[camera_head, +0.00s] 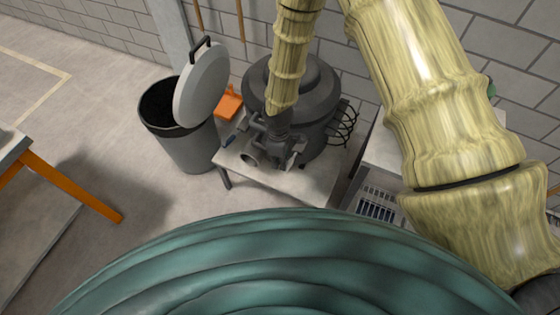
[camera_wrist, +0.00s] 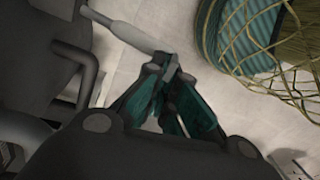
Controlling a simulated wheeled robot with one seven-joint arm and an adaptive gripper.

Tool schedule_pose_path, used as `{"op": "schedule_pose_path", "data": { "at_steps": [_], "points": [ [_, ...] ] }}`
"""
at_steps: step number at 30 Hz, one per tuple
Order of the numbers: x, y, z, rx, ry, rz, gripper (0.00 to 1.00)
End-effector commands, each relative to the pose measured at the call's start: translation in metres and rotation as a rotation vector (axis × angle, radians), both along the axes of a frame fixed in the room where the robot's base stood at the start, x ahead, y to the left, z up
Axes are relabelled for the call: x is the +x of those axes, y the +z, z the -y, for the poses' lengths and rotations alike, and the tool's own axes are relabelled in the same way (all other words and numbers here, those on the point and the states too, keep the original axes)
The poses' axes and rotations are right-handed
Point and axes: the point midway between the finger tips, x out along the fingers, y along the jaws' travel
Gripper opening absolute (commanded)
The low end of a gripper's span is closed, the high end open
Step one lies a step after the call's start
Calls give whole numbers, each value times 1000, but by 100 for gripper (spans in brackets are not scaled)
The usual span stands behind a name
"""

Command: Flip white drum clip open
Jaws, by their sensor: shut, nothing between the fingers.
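A large dark grey drum-like vessel (camera_head: 318,95) stands on a small pale table against the wall. In the wrist view its dark side (camera_wrist: 30,50) fills the left. A pale grey-white lever, likely the drum clip (camera_wrist: 122,29), slants down to the right from the upper left. My gripper (camera_wrist: 170,66) has dark teal fingers that are shut and empty. Its tips are at the lever's lower right end; I cannot tell whether they touch. In the head view my gripper (camera_head: 272,148) is in front of the vessel, low over the table; the clip cannot be made out there.
A grey bin (camera_head: 185,145) with its lid (camera_head: 202,85) raised stands left of the table (camera_head: 312,185). An orange object (camera_head: 229,102) is beside the vessel. Black cables (camera_head: 344,122) hang at its right. Open floor (camera_head: 150,190) lies to the left.

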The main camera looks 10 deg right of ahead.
Motion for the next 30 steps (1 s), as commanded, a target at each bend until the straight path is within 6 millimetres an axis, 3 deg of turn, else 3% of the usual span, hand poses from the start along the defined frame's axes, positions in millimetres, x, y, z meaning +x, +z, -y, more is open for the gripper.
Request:
{"op": "schedule_pose_path", "data": {
  "at_steps": [16, 30],
  "points": [
    [-5, -1, -2, 0, 2, -6, 0],
    [-31, 48, -32, -1, -2, -1, 0]
  ]
}}
